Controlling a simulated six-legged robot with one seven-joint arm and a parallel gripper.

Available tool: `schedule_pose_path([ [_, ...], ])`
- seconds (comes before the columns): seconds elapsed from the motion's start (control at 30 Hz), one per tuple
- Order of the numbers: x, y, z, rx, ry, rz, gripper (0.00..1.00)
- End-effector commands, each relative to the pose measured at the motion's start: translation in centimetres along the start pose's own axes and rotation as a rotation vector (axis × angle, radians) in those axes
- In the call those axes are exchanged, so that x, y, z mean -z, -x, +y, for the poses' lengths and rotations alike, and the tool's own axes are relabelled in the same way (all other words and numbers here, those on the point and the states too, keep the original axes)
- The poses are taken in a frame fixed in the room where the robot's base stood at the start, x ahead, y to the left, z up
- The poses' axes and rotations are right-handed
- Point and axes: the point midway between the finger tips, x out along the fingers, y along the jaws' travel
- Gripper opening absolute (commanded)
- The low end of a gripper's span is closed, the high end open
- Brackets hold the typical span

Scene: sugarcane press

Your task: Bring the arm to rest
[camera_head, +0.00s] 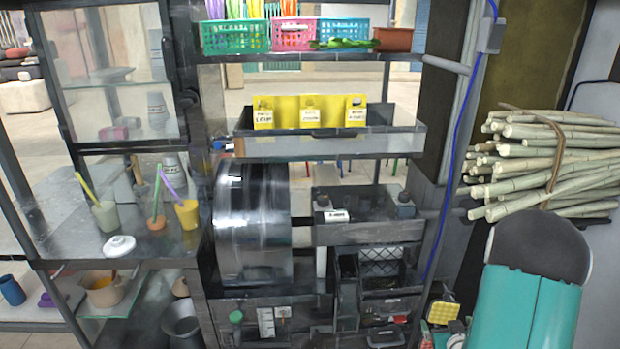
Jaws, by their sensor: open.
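A teal and dark grey link of my arm (525,300) fills the lower right corner, in front of the press stand. It reaches up to just below the sugarcane bundle in the picture and runs out of the bottom edge. My gripper does not show in this view, so what it holds or touches cannot be seen.
The press stand has a large metal drum (252,222) and a control box (365,215). Tied sugarcane (545,165) is at right. Baskets (235,36) and yellow holders (309,111) fill the shelves. Cups with straws (187,213) stand on the left counter.

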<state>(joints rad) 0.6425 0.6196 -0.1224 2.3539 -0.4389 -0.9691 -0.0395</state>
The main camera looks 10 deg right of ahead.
Motion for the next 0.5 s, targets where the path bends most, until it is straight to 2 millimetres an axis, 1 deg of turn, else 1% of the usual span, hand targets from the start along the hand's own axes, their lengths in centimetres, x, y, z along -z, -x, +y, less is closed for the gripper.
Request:
schedule_pose_path([
  [0.03,2.3,0.4,-0.7,0.001,0.013,-0.011,1.00],
  [0.1,4.5,1.0,-1.6,0.004,0.024,-0.043,1.00],
  [0.27,9.2,3.3,-4.1,0.013,0.039,-0.115,1.00],
  [0.3,10.2,4.0,-4.8,0.016,0.040,-0.132,1.00],
  [0.37,11.7,5.3,-5.9,0.023,0.042,-0.158,1.00],
  [0.5,14.8,8.8,-8.6,0.045,0.042,-0.218,1.00],
])
